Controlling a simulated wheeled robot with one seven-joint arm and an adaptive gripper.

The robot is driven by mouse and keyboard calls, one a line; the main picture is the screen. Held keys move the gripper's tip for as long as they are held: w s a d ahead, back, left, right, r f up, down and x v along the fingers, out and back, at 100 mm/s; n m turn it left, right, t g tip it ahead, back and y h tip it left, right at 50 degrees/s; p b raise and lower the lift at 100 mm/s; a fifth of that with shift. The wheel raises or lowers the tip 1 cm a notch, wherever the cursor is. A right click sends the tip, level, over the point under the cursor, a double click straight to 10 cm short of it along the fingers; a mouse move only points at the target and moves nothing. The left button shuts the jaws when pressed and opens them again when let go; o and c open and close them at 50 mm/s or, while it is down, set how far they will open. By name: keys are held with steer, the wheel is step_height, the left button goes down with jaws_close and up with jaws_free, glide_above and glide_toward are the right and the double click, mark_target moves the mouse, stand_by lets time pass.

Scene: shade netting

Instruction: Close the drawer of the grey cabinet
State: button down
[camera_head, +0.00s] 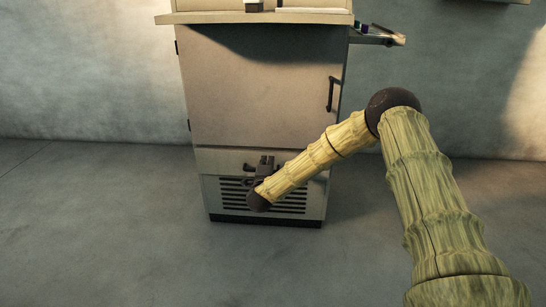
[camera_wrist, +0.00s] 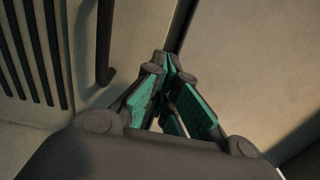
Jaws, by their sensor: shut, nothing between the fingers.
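The grey cabinet (camera_head: 262,80) stands ahead in the head view, with its large door above and a shallow drawer (camera_head: 222,160) below it. The drawer looks nearly flush, but I cannot tell whether a small gap is left. My gripper (camera_head: 266,160) is in front of the drawer's middle and hides part of it. In the wrist view my gripper (camera_wrist: 168,62) is shut and empty, its teal pads together. Its fingertips are close to the drawer front (camera_wrist: 140,30) near the dark seam under the door. The drawer's dark bar handle (camera_wrist: 105,42) is beside the fingers; contact is unclear.
A slotted vent (camera_head: 225,192) is below the drawer. The door has a dark handle (camera_head: 331,94) at its right. A small shelf (camera_head: 376,38) with little items juts out at the upper right. The floor (camera_head: 100,230) on the left is clear.

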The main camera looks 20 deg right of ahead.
steer(key=p+v, duration=0.3)
steer(key=v, duration=0.7)
steer(key=s+a+f+n+g+y, duration=0.35)
steer(key=s+a+f+n, duration=0.35)
steer(key=s+f, duration=0.35)
steer(key=s+a+f+n+g+y, duration=0.2)
steer(key=s+a+f+n+y, duration=0.4)
steer(key=s+f, duration=0.45)
steer(key=s+d+f+n+g, duration=0.1)
steer(key=s+f+n+g, duration=0.15)
steer(key=s, duration=0.75)
steer(key=s+d+f+n+g, duration=0.15)
steer(key=s+n+g, duration=0.25)
steer(key=s, duration=0.6)
steer(key=s+f+n+g, duration=0.2)
steer(key=s+n+g, duration=0.1)
steer(key=s, duration=0.7)
steer(key=s+d+r+n+g, duration=0.1)
steer(key=s+d, duration=0.1)
steer(key=s, duration=0.2)
step_height(320, 180, up, 36)
steer(key=p, duration=3.6)
steer(key=shift+a+f+h, duration=0.15)
steer(key=shift+a+h, duration=0.15)
steer(key=shift+h, duration=0.05)
